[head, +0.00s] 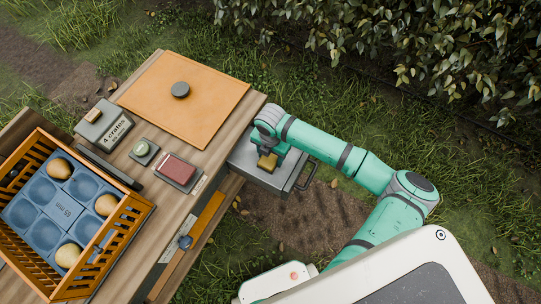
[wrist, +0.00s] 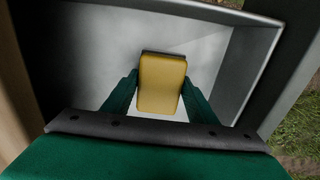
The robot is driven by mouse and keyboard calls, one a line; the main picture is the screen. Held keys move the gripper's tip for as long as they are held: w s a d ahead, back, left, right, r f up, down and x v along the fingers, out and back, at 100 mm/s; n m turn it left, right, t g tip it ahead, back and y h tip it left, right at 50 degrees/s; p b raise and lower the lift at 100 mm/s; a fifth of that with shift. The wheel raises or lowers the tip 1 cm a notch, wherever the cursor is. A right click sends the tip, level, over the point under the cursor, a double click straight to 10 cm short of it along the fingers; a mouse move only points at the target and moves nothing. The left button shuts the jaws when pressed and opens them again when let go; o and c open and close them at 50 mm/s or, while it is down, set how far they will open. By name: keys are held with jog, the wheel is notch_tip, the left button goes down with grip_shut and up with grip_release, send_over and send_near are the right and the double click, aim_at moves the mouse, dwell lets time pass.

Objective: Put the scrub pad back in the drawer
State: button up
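The scrub pad (wrist: 163,84), yellow with a dark layer along its far edge, is between the two green fingers of my gripper (wrist: 162,80) in the wrist view. The fingers meet its sides, so my gripper looks shut on it. The open grey drawer (wrist: 215,75) lies beneath and around the pad; its bare floor shows in the wrist view. In the head view the pad (head: 267,162) is over or within the pulled-out drawer (head: 250,166), below my gripper (head: 270,155). I cannot tell whether the pad touches the drawer floor.
An orange crate (head: 140,212) holds several pears. The drawer handle (head: 306,176) faces the grass.

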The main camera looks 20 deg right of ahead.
aim_at(271, 156)
jog(key=o, duration=0.4)
jog(key=shift+r, duration=0.1)
notch_tip(271, 156, up, 12)
jog(key=shift+r, duration=0.1)
dwell(0.8)
